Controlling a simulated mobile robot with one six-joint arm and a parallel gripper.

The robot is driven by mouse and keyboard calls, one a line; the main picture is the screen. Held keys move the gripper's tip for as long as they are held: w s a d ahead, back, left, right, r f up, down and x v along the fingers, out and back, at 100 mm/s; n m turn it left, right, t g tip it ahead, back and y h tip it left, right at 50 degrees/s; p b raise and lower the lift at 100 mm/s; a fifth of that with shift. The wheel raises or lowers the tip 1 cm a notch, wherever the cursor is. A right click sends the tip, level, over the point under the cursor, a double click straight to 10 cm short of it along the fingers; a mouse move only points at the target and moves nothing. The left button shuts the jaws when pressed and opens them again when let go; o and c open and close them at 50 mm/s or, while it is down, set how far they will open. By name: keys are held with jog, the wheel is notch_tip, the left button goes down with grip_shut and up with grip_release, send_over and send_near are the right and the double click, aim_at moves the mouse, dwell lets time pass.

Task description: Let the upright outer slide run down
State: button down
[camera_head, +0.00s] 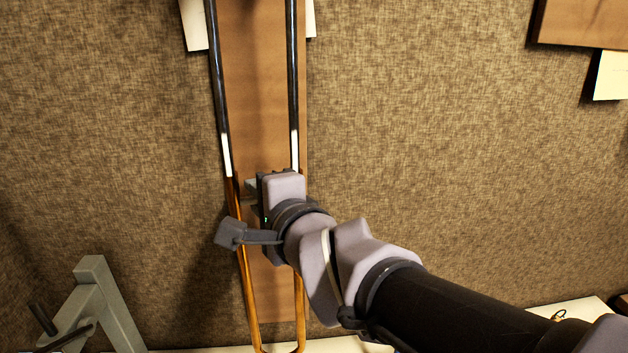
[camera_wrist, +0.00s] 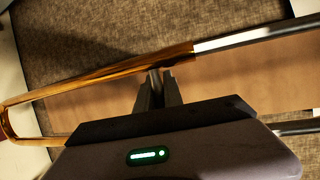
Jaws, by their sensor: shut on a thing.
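The outer slide (camera_head: 250,285) is a long brass-coloured U of two tubes, upright with its bend at the bottom. Steel inner tubes (camera_head: 217,80) come out of its top ends, with pale bands just above the brass. In the wrist view the brass slide (camera_wrist: 110,78) lies across the picture with its bend at the left. My gripper (camera_head: 256,190) is at the upper end of the brass part. Its fingers (camera_wrist: 157,92) are shut on what looks like the slide's cross brace, between the two tubes. The arm hides part of the right tube.
A wooden board (camera_head: 265,100) stands behind the tubes against a fabric-covered wall (camera_head: 430,150). A grey angled stand (camera_head: 98,290) is at the lower left. A pale surface (camera_head: 570,312) runs along the bottom, close to the slide's bend. A wooden piece (camera_head: 585,20) is at the upper right.

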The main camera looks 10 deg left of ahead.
notch_tip(320, 180, up, 22)
jog(key=p, duration=1.9)
jog(key=shift+f, duration=0.15)
jog(key=c, duration=1.5)
grip_release()
jog(key=shift+w+a, duration=0.1)
